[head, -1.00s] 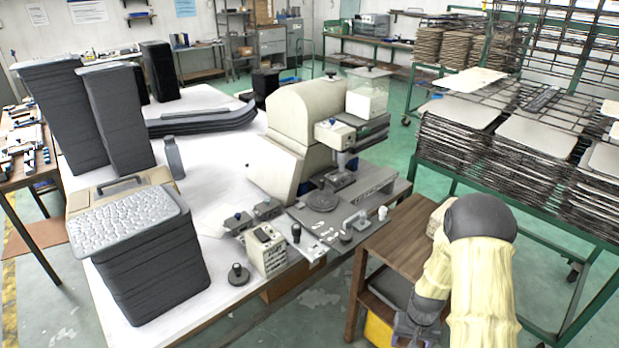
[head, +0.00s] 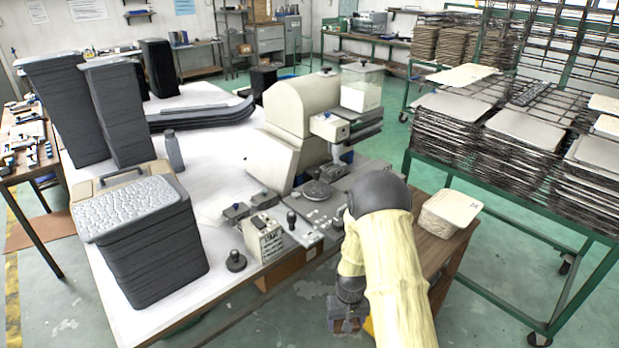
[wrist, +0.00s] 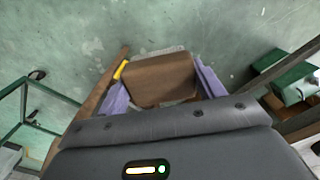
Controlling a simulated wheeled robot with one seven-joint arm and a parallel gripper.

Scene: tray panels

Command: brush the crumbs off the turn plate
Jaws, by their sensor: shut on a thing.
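The turn plate (head: 317,189) appears to be the dark round disc on the machine's flat bed in the head view. Crumbs on it are too small to tell. My gripper (head: 347,318) is low in front of the table, well below and nearer than the plate. In the wrist view, the purple fingers of my gripper (wrist: 160,85) are shut on a brown block-shaped brush (wrist: 162,80). A pale fringe, perhaps bristles, shows at its far edge. The brush is hard to make out in the head view.
A beige machine (head: 298,110) stands behind the disc. A control box (head: 263,240) and a black knob (head: 236,260) sit at the table's front edge. A lidded box (head: 449,212) stands on the wooden stand (head: 425,255) at right. A green rack (head: 500,190) stands beyond.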

